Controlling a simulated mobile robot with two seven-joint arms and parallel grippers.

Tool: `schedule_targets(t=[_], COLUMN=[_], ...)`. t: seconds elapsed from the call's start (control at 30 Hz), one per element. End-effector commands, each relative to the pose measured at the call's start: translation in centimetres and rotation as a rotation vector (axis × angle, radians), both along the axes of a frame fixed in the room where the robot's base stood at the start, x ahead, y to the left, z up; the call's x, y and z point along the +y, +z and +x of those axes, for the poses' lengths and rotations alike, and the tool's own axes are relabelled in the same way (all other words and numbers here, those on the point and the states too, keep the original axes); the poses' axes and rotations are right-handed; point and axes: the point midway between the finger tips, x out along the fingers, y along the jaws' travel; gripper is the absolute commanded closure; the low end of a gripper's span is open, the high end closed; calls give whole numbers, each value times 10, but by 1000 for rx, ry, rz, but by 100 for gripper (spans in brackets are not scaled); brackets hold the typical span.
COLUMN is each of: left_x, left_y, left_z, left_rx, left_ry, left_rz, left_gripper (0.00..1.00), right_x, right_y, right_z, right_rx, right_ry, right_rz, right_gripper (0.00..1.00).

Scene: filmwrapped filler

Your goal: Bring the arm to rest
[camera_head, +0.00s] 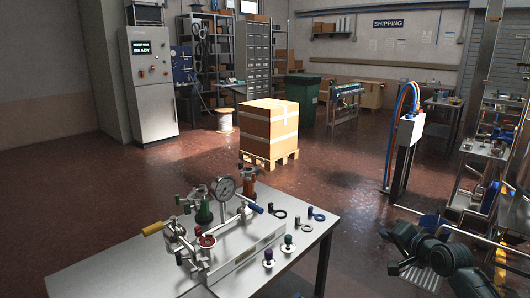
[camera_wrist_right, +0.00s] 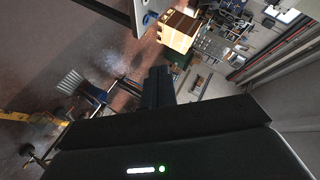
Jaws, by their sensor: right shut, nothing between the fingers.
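My right arm comes in at the lower right of the head view, dark grey. Its gripper (camera_head: 386,234) is over open floor, to the right of the metal table and apart from it. In the right wrist view the dark fingers (camera_wrist_right: 158,86) are together with nothing between them. My left arm and gripper are not in view.
A metal table (camera_head: 120,262) with a gauge and valve fixture (camera_head: 222,222) stands at left front. A wrapped carton (camera_head: 270,128) sits on a pallet beyond it. A post with hoses (camera_head: 403,150) and a metal rack (camera_head: 486,150) stand near the arm.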

Motion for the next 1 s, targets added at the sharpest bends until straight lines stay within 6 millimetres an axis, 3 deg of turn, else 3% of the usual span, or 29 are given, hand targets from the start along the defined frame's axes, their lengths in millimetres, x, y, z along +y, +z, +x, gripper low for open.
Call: schedule_targets(t=[0.03,0.1,0.27,0.5,0.7,0.87,1.0], left_x=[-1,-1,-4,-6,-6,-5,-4], left_y=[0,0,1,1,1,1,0], left_z=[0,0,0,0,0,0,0], left_rx=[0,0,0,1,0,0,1], left_ry=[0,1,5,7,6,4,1], left_rz=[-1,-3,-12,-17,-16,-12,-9], left_gripper=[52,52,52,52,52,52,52], right_x=[-33,-70,-146,-183,-197,-144,-94], right_y=[13,29,68,97,130,58,-8], right_z=[4,6,4,8,7,-5,-29], right_rx=[-13,-30,-65,-203,-241,-234,-224], right_ry=[-48,-103,-218,-163,-88,47,161], right_rz=[-23,-44,-84,-869,-1574,-1553,-1488], right_gripper=[100,100,100,100,100,100,100])
